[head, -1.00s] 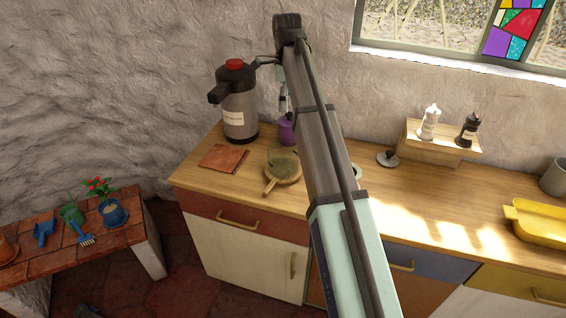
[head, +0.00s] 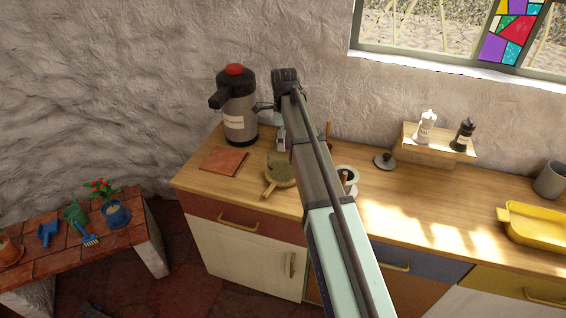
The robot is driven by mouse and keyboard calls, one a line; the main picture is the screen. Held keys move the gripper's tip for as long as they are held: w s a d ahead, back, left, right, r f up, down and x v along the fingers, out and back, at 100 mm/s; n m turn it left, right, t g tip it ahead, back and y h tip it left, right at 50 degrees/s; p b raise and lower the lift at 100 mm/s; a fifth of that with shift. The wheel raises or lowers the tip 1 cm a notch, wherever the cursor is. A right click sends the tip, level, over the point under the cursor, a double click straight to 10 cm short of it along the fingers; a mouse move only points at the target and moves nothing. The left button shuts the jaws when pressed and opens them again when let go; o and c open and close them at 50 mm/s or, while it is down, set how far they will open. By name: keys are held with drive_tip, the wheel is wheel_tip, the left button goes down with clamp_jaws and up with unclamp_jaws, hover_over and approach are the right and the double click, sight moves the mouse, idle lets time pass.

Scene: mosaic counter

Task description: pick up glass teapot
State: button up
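I cannot make out a glass teapot in the head view; it may be hidden behind my arm, which crosses the middle of the picture. My gripper (head: 282,139) is low over the back of the wooden counter (head: 410,195), just right of the dispenser. Only a small grey part of it shows beside my arm. Its fingers are too small and too covered to tell open from shut, or whether they touch anything.
A grey dispenser (head: 238,105) with a red top stands left of my gripper. A reddish square (head: 224,160) and a round olive piece with a handle (head: 279,170) lie in front.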

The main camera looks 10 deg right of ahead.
sight(283, 160)
drive_tip(key=shift+a+f+p, duration=0.1)
drive_tip(key=shift+f+p, duration=0.35)
drive_tip(key=shift+f, duration=1.15)
drive_tip(key=shift+c, duration=0.4)
drive_tip(key=c, duration=1.5)
drive_tip(key=shift+r, duration=0.1)
